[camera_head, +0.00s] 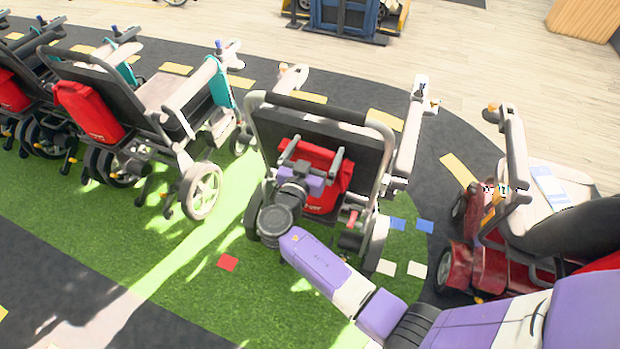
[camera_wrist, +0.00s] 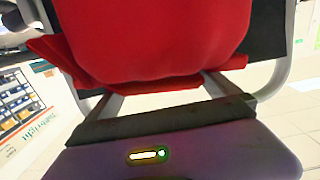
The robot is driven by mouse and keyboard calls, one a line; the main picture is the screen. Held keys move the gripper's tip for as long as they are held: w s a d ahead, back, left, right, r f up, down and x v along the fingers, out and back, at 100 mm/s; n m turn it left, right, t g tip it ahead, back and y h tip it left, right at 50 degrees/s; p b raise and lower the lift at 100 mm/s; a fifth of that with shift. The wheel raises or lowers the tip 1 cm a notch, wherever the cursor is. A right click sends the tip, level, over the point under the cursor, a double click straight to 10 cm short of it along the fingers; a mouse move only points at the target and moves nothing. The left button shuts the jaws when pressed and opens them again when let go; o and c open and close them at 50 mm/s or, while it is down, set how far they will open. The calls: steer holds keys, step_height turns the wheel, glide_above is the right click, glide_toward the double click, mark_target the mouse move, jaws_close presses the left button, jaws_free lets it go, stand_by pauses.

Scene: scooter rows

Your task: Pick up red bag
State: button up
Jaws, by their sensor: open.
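A red bag (camera_head: 336,186) hangs on the black backrest of the middle wheelchair (camera_head: 362,150). My gripper (camera_head: 316,152) is open in front of the bag, its two grey fingers reaching across it in the head view. In the wrist view the bag (camera_wrist: 150,40) fills the upper middle, close up. The fingers (camera_wrist: 160,90) stand apart and run up to the bag's lower part, where their tips are hidden. I cannot tell whether they touch the bag. Part of the bag is hidden behind my gripper in the head view.
Another red bag (camera_head: 88,110) hangs on a wheelchair (camera_head: 160,95) to the left, with a further one (camera_head: 12,92) at the far left. A red mobility scooter (camera_head: 468,265) stands at the right. Green floor (camera_head: 150,250) in front is mostly clear.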

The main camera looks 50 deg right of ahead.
steer(key=c, duration=1.6)
steer(key=shift+c, duration=1)
steer(key=shift+r, duration=0.15)
